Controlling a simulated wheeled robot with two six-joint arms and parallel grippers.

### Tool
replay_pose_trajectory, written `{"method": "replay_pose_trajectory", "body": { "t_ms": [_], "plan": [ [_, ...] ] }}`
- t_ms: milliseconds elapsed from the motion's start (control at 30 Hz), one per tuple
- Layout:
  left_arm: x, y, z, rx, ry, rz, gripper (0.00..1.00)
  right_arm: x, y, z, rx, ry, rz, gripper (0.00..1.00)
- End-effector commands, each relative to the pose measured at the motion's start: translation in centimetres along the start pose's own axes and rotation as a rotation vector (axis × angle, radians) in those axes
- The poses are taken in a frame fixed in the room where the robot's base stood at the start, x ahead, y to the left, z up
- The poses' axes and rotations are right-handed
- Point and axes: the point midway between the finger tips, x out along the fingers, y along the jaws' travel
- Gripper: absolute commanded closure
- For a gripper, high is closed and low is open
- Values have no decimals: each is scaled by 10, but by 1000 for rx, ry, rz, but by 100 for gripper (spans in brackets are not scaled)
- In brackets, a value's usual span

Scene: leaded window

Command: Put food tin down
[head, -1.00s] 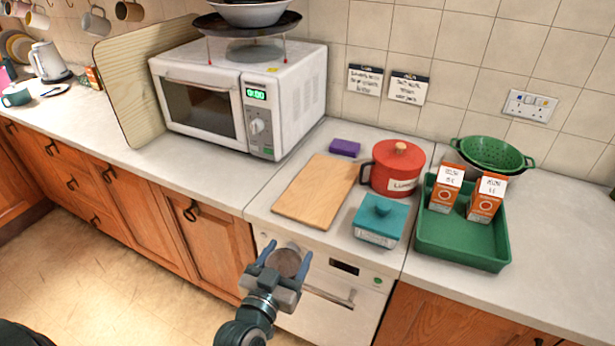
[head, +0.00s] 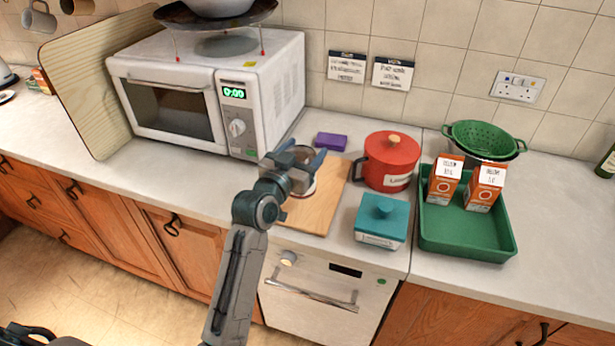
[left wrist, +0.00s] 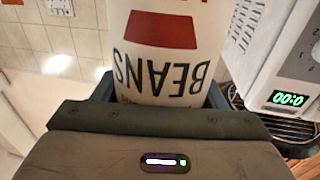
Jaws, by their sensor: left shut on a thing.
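My left gripper (head: 300,166) is over the wooden board (head: 318,208) on the counter, between the microwave and the red pot. It is shut on the food tin (left wrist: 165,50), which has a white label with a red shape and the word BEANS. In the left wrist view the tin stands between the blue fingers and fills the upper middle. In the head view the gripper hides most of the tin, and only a little of it shows. I cannot tell whether the tin touches the board.
A microwave (head: 190,100) stands to the left. A purple sponge (head: 331,141), a red pot (head: 390,160) and a teal lidded dish (head: 382,218) surround the board's right side. A green tray (head: 468,236) with two orange cartons and a green colander (head: 483,138) are farther right.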

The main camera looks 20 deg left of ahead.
Motion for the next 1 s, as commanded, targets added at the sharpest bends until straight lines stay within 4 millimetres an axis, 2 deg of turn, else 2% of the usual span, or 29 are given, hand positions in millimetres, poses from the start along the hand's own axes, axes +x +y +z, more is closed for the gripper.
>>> {"method": "replay_pose_trajectory", "body": {
  "t_ms": [100,300,500,867,900,1000],
  "plan": [
    [-1,0,19,0,-1,-1,84,-6,-5,4,2,-5,-5,64],
    [-1,0,39,-1,1,0,84,-8,-15,3,7,-5,-16,64],
    [-2,0,65,-1,3,-1,84,-9,-14,0,7,-2,-16,64],
    [-2,0,70,0,5,-2,84,-7,-6,-1,3,0,-7,64],
    [-2,0,72,0,2,-1,33,-6,-5,-1,3,0,-6,64],
    [-2,0,71,0,2,-1,13,-7,-4,-1,2,0,-5,64]
  ]
}}
